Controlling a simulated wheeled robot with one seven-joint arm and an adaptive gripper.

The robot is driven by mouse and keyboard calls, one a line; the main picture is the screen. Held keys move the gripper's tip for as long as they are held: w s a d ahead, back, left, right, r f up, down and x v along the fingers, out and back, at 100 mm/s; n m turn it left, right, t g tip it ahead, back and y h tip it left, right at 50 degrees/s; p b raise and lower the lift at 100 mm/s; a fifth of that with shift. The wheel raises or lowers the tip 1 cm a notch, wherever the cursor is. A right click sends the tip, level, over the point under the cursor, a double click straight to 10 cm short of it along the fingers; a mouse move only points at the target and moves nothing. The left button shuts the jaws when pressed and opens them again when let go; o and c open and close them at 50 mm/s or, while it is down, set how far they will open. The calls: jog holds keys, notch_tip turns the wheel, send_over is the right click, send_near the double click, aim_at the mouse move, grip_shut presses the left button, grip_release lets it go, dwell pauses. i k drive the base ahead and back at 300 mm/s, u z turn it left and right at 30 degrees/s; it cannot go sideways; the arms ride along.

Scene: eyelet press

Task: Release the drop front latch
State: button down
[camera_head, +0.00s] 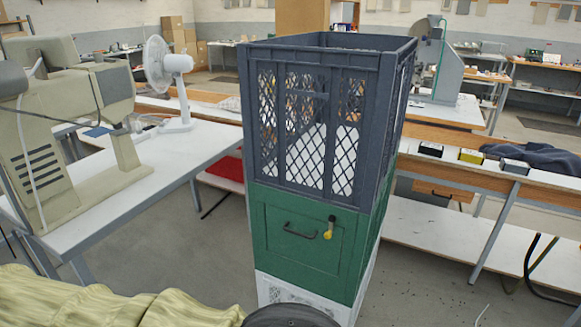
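The drop front (290,246) is a flat framed panel on the green middle section of a tall crate stack, and it looks shut and upright. A dark pull handle (300,232) is on its left half. The latch (329,228), a small dark lever with a yellow tip, sits at the panel's upper right and points roughly downward. Nothing touches the handle or latch. My gripper's fingers do not show. A dark rounded shape at the bottom edge could be part of my arm, but I cannot tell.
A dark mesh crate (320,120) tops the stack; a white base (290,292) is below. A bench (110,185) with beige machines and a white fan (165,70) stands left. Another bench (470,175) stands right. Yellowish cloth (90,305) lies at lower left.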

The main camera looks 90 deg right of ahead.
aim_at(328, 235)
jog(key=k, duration=0.8)
jog(key=z, duration=1.5)
